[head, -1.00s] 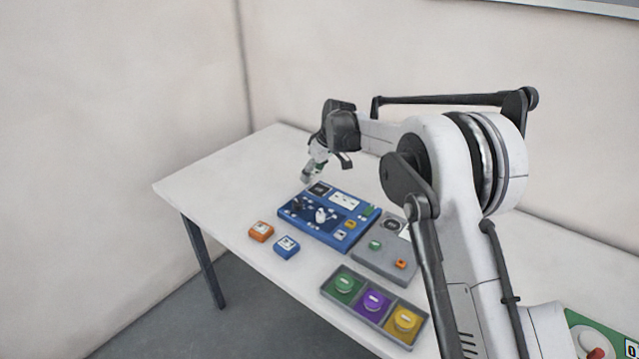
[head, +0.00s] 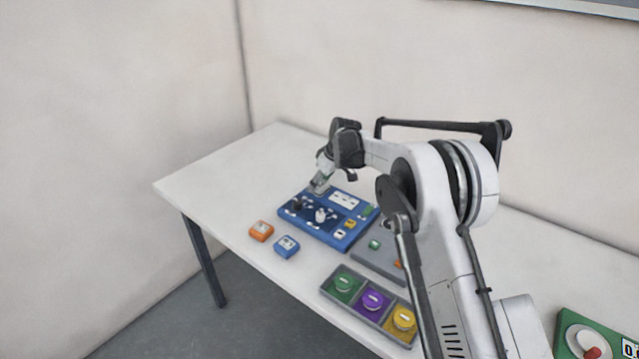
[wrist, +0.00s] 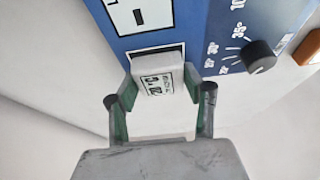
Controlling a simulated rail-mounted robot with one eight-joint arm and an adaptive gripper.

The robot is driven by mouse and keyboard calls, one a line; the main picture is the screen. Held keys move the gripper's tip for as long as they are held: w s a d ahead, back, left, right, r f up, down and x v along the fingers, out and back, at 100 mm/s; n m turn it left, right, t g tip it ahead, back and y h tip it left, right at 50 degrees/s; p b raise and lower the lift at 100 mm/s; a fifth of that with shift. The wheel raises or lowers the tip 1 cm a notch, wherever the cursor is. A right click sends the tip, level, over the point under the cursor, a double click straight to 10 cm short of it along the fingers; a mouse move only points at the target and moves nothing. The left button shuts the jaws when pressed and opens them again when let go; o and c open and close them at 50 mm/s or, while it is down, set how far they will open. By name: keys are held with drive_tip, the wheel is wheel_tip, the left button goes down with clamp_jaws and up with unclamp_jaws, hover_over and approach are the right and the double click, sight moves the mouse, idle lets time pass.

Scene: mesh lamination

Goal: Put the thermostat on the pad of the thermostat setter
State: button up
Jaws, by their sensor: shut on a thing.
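The thermostat is a small pale block (wrist: 150,72) with a digit display, seen in the wrist view between the two fingers of my gripper (wrist: 160,82). My gripper is shut on it. The thermostat setter is the blue panel (head: 335,237) with knobs and a temperature dial. Its dark, white-edged pad (wrist: 155,51) shows just beyond the thermostat, which covers part of it. In the head view my gripper (head: 320,184) is over the panel's far left corner and hides the pad there. I cannot tell whether the thermostat touches the pad.
An orange block (head: 261,231) and a blue block (head: 286,247) lie left of the panel. A grey panel (head: 374,262) and a tray of green, purple and yellow round pieces (head: 330,294) lie nearer. The white table (head: 220,180) is clear at far left.

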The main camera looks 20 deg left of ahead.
drive_tip(key=shift+f, duration=0.15)
drive_tip(key=o, duration=1.2)
drive_tip(key=v, duration=1.2)
drive_tip(key=shift+b, duration=0.3)
drive_tip(key=shift+a, duration=0.1)
